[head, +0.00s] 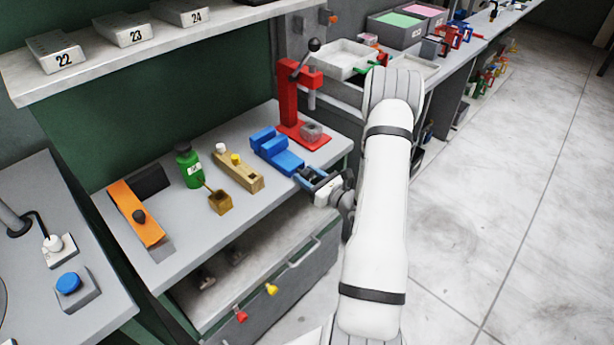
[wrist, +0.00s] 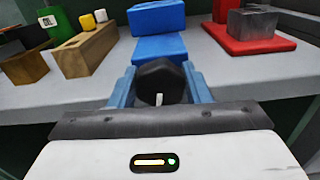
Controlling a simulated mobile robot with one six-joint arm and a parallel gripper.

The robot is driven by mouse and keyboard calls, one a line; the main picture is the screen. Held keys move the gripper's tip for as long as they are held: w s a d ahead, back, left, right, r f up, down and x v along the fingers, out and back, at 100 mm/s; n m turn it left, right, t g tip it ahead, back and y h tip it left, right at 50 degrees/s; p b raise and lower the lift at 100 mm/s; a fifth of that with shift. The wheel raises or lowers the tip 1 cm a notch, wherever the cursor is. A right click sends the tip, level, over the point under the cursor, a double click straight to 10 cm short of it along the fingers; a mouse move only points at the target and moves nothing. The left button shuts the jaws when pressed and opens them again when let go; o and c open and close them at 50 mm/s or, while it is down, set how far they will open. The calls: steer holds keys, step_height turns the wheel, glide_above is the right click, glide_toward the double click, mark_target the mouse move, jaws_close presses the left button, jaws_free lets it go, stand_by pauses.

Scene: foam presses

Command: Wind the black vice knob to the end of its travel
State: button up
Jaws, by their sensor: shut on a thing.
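The blue vice (head: 276,152) stands near the right front of the grey bench. Its blue body (wrist: 160,45) also shows straight ahead in the wrist view. The black vice knob (wrist: 160,80) faces me at the vice's near end. My gripper (wrist: 160,88) is shut on the knob, with one blue finger on each side of it. In the head view my gripper (head: 315,180) reaches the vice's front end at the bench edge, and the knob is mostly hidden between the fingers there.
A red press (head: 289,100) with a grey block on its base stands right behind the vice. A wooden block (head: 238,172), a green bottle (head: 188,166) and an orange tool (head: 137,212) are to the left. Floor at right is clear.

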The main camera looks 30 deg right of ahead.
steer(key=shift+m, duration=0.8)
steer(key=shift+c, duration=0.2)
steer(key=o, duration=1)
steer(key=b+v, duration=0.2)
steer(key=v, duration=0.5)
steer(key=shift+s+d, duration=0.1)
steer(key=shift+s, duration=0.25)
steer(key=shift+c, duration=0.7)
